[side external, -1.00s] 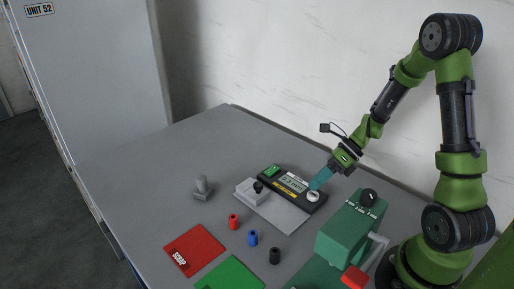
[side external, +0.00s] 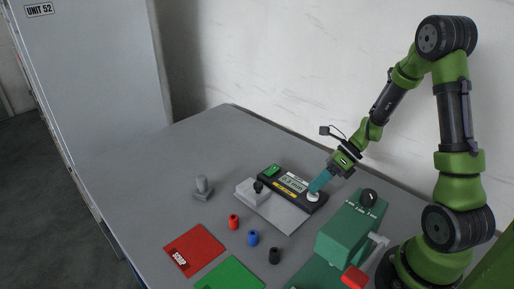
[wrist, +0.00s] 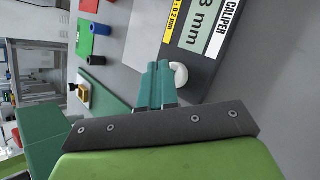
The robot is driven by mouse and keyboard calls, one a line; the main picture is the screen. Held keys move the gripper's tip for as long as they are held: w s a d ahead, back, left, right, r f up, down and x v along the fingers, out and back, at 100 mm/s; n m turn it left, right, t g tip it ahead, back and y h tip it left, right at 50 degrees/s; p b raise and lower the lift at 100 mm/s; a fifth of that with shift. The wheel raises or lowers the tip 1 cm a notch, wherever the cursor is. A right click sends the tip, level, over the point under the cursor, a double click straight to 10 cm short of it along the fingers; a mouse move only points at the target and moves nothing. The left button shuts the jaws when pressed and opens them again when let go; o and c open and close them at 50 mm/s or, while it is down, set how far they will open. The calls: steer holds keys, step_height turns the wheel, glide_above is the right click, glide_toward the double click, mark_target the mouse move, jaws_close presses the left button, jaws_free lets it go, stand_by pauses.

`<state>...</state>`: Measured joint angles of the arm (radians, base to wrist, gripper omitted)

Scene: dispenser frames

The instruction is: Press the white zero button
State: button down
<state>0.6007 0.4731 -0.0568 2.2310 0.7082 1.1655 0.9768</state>
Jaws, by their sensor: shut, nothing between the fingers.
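The white round button (side external: 313,197) is at the near right end of the dark caliper unit (side external: 322,207). It also shows in the wrist view (wrist: 181,74), just right of my fingertips. My gripper (side external: 313,190) is shut and empty, with its teal fingers slanting down to the button. In the side view the fingertips overlap the button's upper edge; I cannot tell whether they touch it. In the wrist view my gripper (wrist: 157,66) covers the button's left edge. The caliper's display (side external: 293,183) shows a reading in mm.
A green button (side external: 271,170) is at the caliper's far end. A green machine (side external: 345,235) with a lever stands to the right.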

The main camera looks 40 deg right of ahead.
steer(key=shift+f, duration=0.4)
stand_by(0.7)
steer(key=shift+r, duration=0.85)
steer(key=shift+r, duration=2.5)
